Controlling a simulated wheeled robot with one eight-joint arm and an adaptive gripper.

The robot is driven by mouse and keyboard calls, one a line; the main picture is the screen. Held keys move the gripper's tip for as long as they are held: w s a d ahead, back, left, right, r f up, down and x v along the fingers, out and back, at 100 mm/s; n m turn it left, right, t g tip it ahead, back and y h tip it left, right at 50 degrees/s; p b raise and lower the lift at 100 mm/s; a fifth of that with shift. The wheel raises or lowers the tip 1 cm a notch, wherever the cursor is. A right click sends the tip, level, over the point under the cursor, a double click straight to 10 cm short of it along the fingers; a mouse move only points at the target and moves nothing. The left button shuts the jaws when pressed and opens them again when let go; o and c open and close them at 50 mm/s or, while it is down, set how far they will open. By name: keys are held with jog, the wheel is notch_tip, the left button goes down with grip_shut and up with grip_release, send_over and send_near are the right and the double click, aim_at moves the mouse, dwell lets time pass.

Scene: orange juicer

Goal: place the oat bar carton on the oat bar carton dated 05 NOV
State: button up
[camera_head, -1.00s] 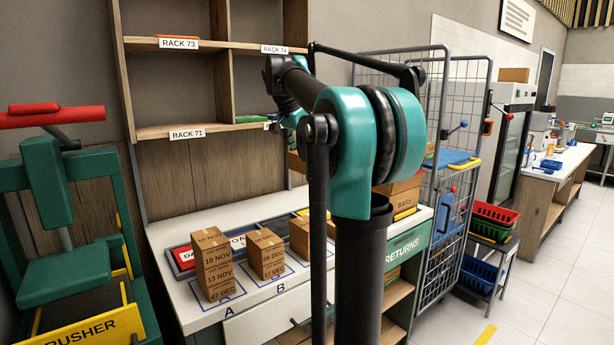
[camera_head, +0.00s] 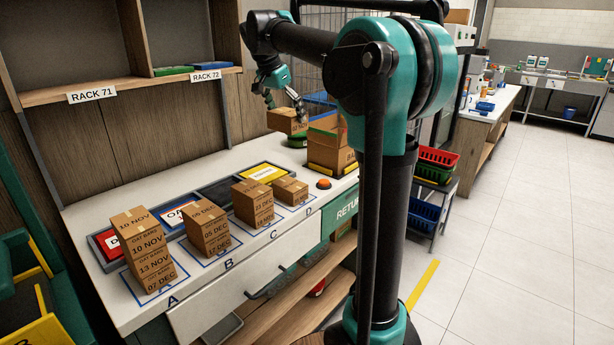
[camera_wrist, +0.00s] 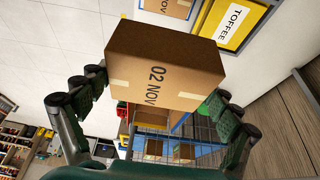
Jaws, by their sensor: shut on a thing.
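My gripper (camera_head: 284,97) is shut on an oat bar carton (camera_head: 287,122) and holds it in the air above the back right of the counter. In the wrist view this brown carton (camera_wrist: 165,68), marked 02 NOV, sits between my gripper's fingers (camera_wrist: 158,100). On the counter, stack A (camera_head: 146,250) is tall, with a carton reading 10 NOV on top. Stack B (camera_head: 207,228) and stack C (camera_head: 253,203) are shorter. A single low carton (camera_head: 291,190) stands on square D. No 05 NOV date is legible; the dates on C and D are too small to tell.
Larger boxes (camera_head: 330,150) stand at the counter's right end, close to the held carton. An orange button (camera_head: 323,184) is near square D. Coloured label panels, including a yellow one (camera_head: 262,173), lie behind the stacks. Shelves (camera_head: 110,85) rise at the back left.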

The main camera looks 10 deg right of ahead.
notch_tip(320, 180, down, 19)
dwell(0.5)
jog(key=shift+f, duration=0.15)
jog(key=o, duration=1.1)
jog(key=shift+c, duration=0.2)
jog(key=v, duration=1.2)
jog(key=s+d+f+n+y, duration=0.2)
jog(key=s+d+f+n, duration=0.2)
jog(key=s+f, duration=0.9)
jog(key=s+d+f+n+t+y, duration=0.1)
jog(key=s+d+f+n, duration=0.3)
jog(key=s+f, duration=1)
jog(key=f+n, duration=0.1)
jog(key=n, duration=0.1)
jog(key=shift+s+f+n+y, duration=0.2)
jog(key=shift+s+n+y, duration=0.15)
jog(key=shift+n+y, duration=0.05)
